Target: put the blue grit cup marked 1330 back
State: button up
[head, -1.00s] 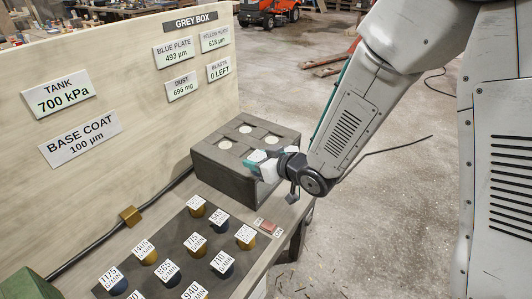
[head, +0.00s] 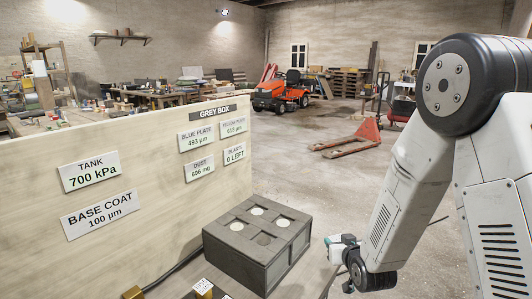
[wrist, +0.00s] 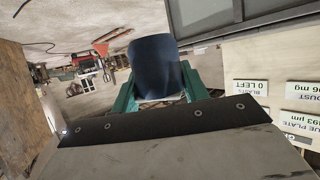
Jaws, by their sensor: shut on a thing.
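A dark blue cup (wrist: 156,67) sits between the green fingers of my gripper (wrist: 158,92) in the wrist view. The gripper is shut on it. No marking is readable on the side of the cup that shows. In the head view my gripper (head: 343,248) is just right of the grey box with round openings, apart from it in the picture. The cup cannot be made out there.
The grey box (head: 233,262) stands on the bench before a pale upright panel (head: 130,165) with readout signs. Open concrete floor lies right of the bench. A red pallet jack (head: 350,140) and an orange tractor (head: 280,92) stand farther back.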

jog(key=s+d+f+m+h, duration=0.1)
jog(key=s+d+f, duration=0.3)
jog(key=f, duration=0.5)
jog(key=shift+s+d, duration=0.4)
jog(key=shift+s, duration=0.35)
